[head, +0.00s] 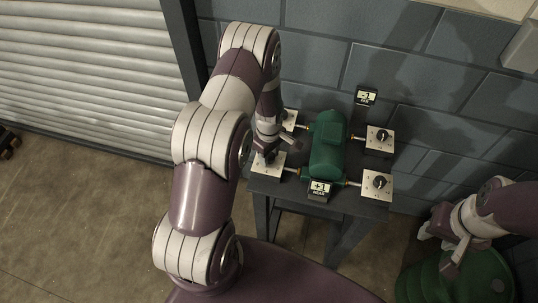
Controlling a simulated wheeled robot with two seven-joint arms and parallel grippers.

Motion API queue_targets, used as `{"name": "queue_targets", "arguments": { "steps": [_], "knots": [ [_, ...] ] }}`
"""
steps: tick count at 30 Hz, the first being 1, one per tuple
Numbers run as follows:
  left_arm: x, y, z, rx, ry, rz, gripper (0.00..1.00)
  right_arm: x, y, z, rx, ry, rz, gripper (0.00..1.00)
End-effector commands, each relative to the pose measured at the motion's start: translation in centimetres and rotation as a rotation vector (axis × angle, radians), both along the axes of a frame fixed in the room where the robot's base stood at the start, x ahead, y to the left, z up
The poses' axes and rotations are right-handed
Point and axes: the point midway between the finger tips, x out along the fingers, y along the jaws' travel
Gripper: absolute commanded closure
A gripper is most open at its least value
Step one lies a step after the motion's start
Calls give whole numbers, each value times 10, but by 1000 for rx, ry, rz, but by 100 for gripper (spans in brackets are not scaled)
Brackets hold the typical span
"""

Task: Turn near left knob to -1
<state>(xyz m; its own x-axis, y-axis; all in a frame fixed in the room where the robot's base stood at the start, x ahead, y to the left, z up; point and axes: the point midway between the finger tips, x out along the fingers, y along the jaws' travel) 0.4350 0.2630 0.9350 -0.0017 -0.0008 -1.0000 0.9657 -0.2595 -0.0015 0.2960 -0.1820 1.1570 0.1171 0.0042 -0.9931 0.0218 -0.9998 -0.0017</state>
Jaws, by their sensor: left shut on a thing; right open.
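The near left knob panel (262,171) is a pale plate on the left front of a dark table. My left gripper (268,152) reaches down onto it from above and is shut on its knob, which the fingers mostly hide. A green rounded casing (327,145) stands in the middle of the table. A small sign at its near end (319,190) appears to read +1 NEAR. My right gripper (453,245) is open and empty at the lower right, away from the table.
The far left panel (290,117) is partly hidden by my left arm. The far right panel (380,137) and near right panel (376,184) have dark knobs. A far sign (366,96) shows -1. A green barrel (420,283) stands below my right gripper.

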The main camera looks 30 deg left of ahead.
Motion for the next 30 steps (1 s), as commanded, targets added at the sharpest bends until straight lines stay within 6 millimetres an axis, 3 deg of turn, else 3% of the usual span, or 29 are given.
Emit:
{"name": "queue_targets", "arguments": {
  "steps": [18, 30],
  "knots": [
    [2, 0, 0, 1, -5, 576, 91, 0, 0, -20, 0, 0, 0, 57],
    [2, 0, 1, 0, -5, 858, 91, 0, 0, -26, 0, 0, 0, 57]
  ]
}}
